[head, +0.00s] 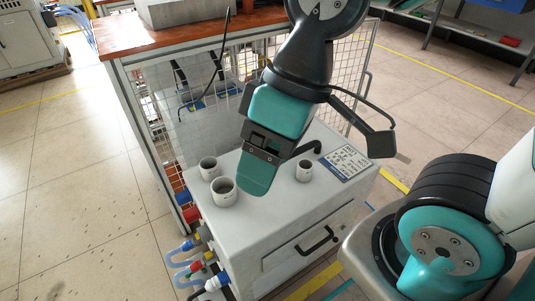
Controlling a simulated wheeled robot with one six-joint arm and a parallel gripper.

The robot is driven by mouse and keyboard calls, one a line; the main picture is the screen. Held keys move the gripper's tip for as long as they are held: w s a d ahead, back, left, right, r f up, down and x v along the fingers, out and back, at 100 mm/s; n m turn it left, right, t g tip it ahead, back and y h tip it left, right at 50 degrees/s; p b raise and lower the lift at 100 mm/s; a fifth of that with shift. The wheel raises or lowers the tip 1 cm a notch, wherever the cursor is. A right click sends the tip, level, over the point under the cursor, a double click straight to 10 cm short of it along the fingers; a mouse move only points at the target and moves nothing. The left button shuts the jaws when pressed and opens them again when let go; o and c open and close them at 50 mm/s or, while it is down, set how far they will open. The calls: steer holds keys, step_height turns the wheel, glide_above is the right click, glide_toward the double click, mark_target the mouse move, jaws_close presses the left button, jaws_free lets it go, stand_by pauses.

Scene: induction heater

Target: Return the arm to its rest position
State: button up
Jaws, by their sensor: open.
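My arm reaches down from the top of the picture in the head view, with its teal and black gripper (260,176) pointing downward over the white induction heater cabinet (285,225). My gripper is open and I see nothing held in it. One teal finger faces the camera and hides most of the space between the jaws.
A bent black rod (309,148) and a printed label (346,162) are on the cabinet top. Coloured hose connectors (195,235) stick out at its left. A wire-mesh frame with an orange-brown top (135,36) stands behind. Open tiled floor (70,180) lies left.

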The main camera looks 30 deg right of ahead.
steer(key=shift+r, duration=0.1)
step_height(320, 180, up, 25)
steer(key=p, duration=2.5)
steer(key=shift+r, duration=0.15)
